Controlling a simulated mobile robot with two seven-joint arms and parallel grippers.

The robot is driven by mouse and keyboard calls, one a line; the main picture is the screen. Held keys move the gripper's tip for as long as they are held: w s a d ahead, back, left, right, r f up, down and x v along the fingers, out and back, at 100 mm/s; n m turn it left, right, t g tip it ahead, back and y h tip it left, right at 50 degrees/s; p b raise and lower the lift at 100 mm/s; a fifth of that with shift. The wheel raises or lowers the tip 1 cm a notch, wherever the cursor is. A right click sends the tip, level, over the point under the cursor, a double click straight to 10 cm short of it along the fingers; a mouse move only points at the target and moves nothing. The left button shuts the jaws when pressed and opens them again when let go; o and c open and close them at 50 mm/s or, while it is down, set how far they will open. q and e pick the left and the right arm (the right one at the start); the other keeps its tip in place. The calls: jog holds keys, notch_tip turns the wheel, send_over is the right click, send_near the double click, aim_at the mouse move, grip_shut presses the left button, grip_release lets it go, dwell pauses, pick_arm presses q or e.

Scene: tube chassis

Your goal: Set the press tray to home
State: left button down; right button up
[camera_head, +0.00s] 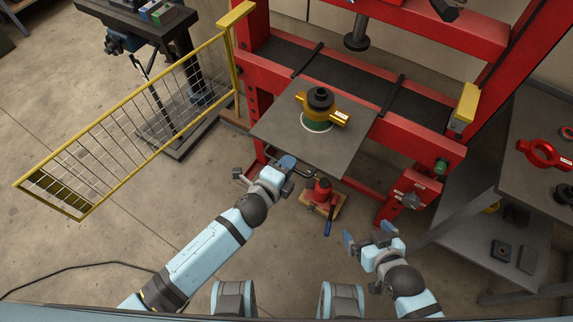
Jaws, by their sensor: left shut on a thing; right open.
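The press tray (345,152) is a flat grey plate pulled out towards me on the red press (257,89). A green and gold part with a black top (321,98) stands on it inside a white ring mark. A dark handle (305,172) shows at the tray's front edge. My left gripper (281,165) is at this front edge, shut on the tray handle; the fingers partly hide the grip. My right gripper (366,238) is open and empty, low in front of the press, apart from the tray.
A yellow mesh guard gate (130,125) stands swung open at the left. The press ram (356,40) hangs above, behind the tray. A red jack (321,193) sits low below the tray. A grey bench (537,118) with a red ring (542,154) stands at the right.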

pick_arm(q)
jog(key=r+b+x, duration=0.1)
jog(key=x, duration=0.5)
jog(key=r+b+x, duration=0.1)
jog(key=b+x, duration=0.1)
jog(key=x, duration=0.5)
jog(key=r+b+x, duration=0.1)
jog(key=r+x, duration=0.1)
jog(key=x, duration=0.5)
jog(key=shift+w+d, duration=0.3)
jog(key=shift+w, duration=0.05)
jog(key=shift+w+d+b, duration=0.3)
jog(key=shift+w, duration=0.25)
jog(key=shift+r, duration=0.15)
pick_arm(e)
jog(key=f, duration=0.3)
jog(key=shift+w+a+f+m, duration=0.1)
jog(key=shift+w+a+m, duration=0.15)
jog(key=shift+w+m, duration=0.05)
pick_arm(q)
jog(key=shift+w+r, duration=0.1)
jog(key=c, duration=1.5)
grip_release()
jog(key=o, duration=0.3)
jog(key=shift+w+d, duration=0.1)
pick_arm(e)
jog(key=shift+d+f, duration=0.1)
jog(key=shift+s, duration=0.1)
